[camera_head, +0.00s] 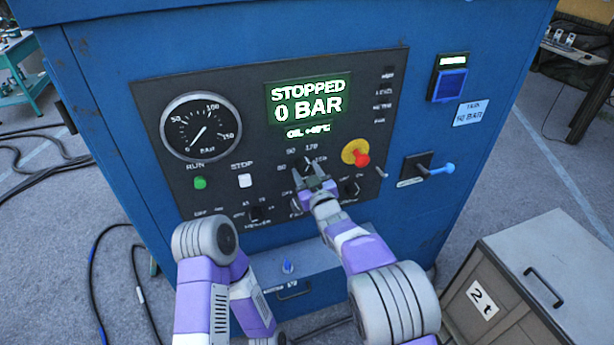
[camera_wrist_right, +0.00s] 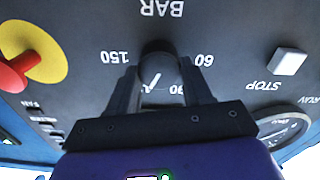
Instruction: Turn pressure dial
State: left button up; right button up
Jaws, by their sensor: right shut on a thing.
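The pressure dial (camera_head: 308,162) is a dark round knob on the black panel, with numbers around it. In the right wrist view the dial (camera_wrist_right: 158,68) has a pale pointer line and sits between the two fingers, with 150 and 60 beside it upside down. My right gripper (camera_head: 312,180) is shut on the dial; its fingers (camera_wrist_right: 160,85) hide part of the knob and some numbers. The green display (camera_head: 308,101) reads STOPPED, 0 BAR. The round gauge (camera_head: 201,127) has its needle near zero. My left gripper is not in view.
Near the dial are a red knob on a yellow disc (camera_head: 356,153), a green RUN button (camera_head: 200,183) and a white STOP button (camera_head: 245,181). A blue-handled lever (camera_head: 437,169) sticks out at right. A grey cabinet (camera_head: 545,270) stands lower right. Cables lie on the floor at left.

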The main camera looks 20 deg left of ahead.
jog(key=n+b, duration=0.2)
jog(key=b, duration=0.1)
jog(key=n+b, duration=0.5)
jog(key=b, duration=0.2)
jog(key=shift+f+n, duration=0.25)
jog(key=shift+n, duration=0.05)
jog(key=shift+a+r+n+b, duration=0.1)
jog(key=shift+r+n+b, duration=0.05)
jog(key=shift+n+b, duration=1.6)
jog(key=o, duration=1)
jog(key=shift+o, duration=0.2)
jog(key=shift+s, duration=0.1)
jog(key=b+v, duration=0.1)
jog(key=v, duration=0.6)
jog(key=shift+s+d, duration=0.2)
